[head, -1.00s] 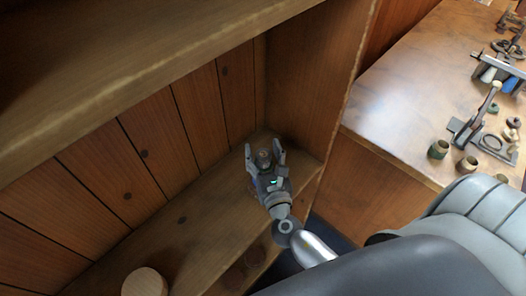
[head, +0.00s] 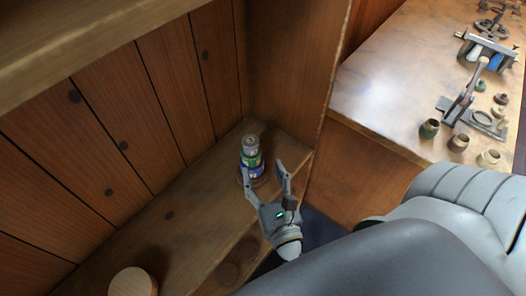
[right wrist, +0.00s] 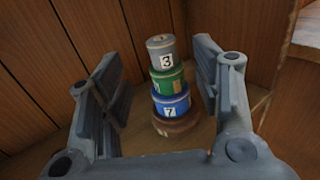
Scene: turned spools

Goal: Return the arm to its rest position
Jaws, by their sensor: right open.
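My right gripper (head: 266,180) is open and empty on the near side of a stack of spools on the wooden shelf. In the right wrist view the stack stands beyond and between the open fingers (right wrist: 165,85). A grey spool marked 3 (right wrist: 163,50) is on top, a green spool (right wrist: 169,80) is below it, then a blue spool marked 7 (right wrist: 171,102). A brown round piece (right wrist: 176,124) is at the bottom. The stack looks upright in the shelf corner. My left gripper is not in view.
A round pale wooden piece (head: 133,282) lies on the shelf (head: 165,225) at lower left. An upper shelf board (head: 110,45) and a side panel (head: 290,75) bound the space. A workbench (head: 375,95) at right holds small pots (head: 429,128) and tools.

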